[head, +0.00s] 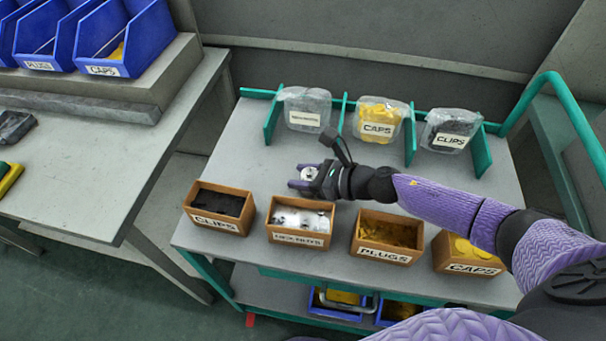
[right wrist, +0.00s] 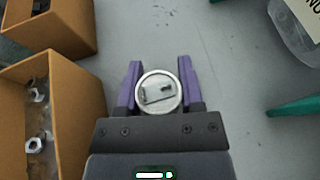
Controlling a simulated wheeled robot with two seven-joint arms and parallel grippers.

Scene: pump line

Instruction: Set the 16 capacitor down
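The capacitor (right wrist: 158,92) is a round silver can seen end-on in the right wrist view, with a pale label and dark mark on its face. It also shows as a small pale disc in the head view (head: 309,173). My right gripper (head: 302,179) is shut on it, with one purple finger on each side, as the right wrist view also shows (right wrist: 158,88). The gripper is over the grey cart top (head: 240,155), behind the box of hex nuts. I cannot tell whether the capacitor touches the surface. My left gripper is not in view.
Cardboard boxes of clips (head: 218,225), hex nuts (head: 297,240), plugs (head: 385,255) and caps (head: 466,267) line the front. Bags of nuts (head: 304,122), caps (head: 377,130) and clips (head: 450,142) stand behind between green dividers. Bare cart top lies left of the gripper.

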